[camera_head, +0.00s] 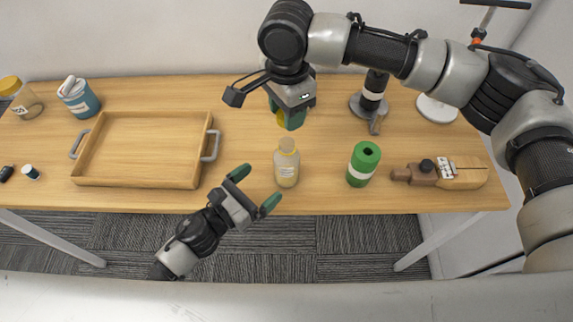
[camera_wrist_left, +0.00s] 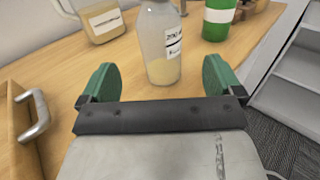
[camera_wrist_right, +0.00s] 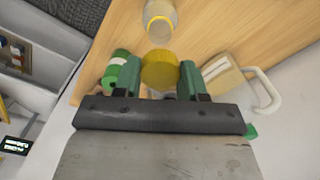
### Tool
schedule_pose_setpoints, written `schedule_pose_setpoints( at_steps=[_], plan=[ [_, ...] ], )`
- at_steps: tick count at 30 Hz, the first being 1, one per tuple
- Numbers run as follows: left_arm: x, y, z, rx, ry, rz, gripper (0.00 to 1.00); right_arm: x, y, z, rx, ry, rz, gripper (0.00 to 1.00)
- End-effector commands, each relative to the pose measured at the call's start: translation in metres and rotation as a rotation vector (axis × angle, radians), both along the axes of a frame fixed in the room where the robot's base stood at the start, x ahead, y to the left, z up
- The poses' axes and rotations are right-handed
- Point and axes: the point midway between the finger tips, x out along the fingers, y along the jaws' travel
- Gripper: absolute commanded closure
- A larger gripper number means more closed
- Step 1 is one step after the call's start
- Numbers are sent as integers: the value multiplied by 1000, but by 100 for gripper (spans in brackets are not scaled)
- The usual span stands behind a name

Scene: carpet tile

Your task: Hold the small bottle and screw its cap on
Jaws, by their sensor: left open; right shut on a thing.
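The small bottle (camera_head: 287,167) is clear, with yellowish contents and a white label. It stands upright near the table's front edge, with its neck uncapped in the right wrist view (camera_wrist_right: 160,14). My left gripper (camera_head: 255,189) is open and empty, in front and to the left of the bottle. In the left wrist view the bottle (camera_wrist_left: 161,45) stands just beyond and between the spread fingers. My right gripper (camera_head: 290,118) is shut on a yellow cap (camera_wrist_right: 160,70), behind the bottle and apart from it. The head view shows little of the cap.
A wooden tray (camera_head: 140,184) with grey handles lies left. A handled container (camera_wrist_left: 100,22) stands behind the bottle. A blue tub (camera_head: 78,98) and yellow-lidded jar (camera_head: 22,98) are far left.

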Motion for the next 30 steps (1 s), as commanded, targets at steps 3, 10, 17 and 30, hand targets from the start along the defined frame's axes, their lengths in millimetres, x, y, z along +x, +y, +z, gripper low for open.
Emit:
schedule_pose_setpoints(
  at_steps=[3,10,17,30],
  plan=[
    [18,-18,1,-1,-4,-1,6,0,0,0,0,0,0,80],
    [47,-47,1,-1,-1,1,6,0,0,0,0,0,0,80],
    [62,-62,0,-1,0,1,6,0,0,0,0,0,0,80],
    [64,-64,0,-1,1,1,18,0,0,0,0,0,0,80]
  ],
)
